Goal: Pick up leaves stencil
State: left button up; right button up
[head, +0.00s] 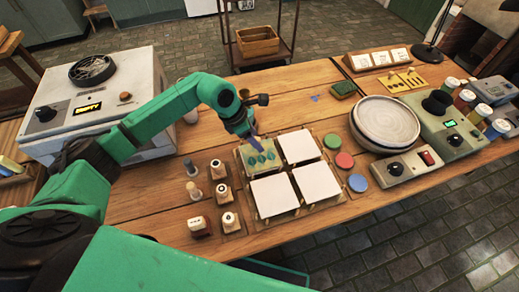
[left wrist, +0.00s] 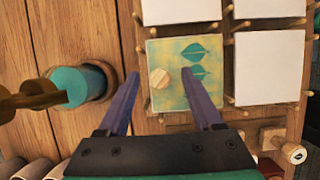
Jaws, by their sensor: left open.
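The leaves stencil (head: 262,163) is a square yellow-green panel with teal leaf shapes. It lies at the back left of a pegged wooden rack, beside three white square tiles (head: 298,146). It also shows in the left wrist view (left wrist: 171,101), with a round wooden knob (left wrist: 159,78) near its left edge. My left gripper (head: 256,141) is over the stencil, pointing down. In the left wrist view its two purple fingers (left wrist: 160,76) are apart, one on each side of the knob in the picture. Whether they touch it is unclear. My right gripper is not in view.
Several stamps on wooden blocks (head: 229,222) stand left of the rack. Red, green and blue discs (head: 345,160) lie to its right, near a round plate (head: 386,122) on a turntable. A teal cylinder (left wrist: 88,84) stands left of the fingers in the wrist view.

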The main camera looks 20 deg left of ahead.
pick_arm(q)
grip_shut()
jog(key=shift+r, duration=0.1)
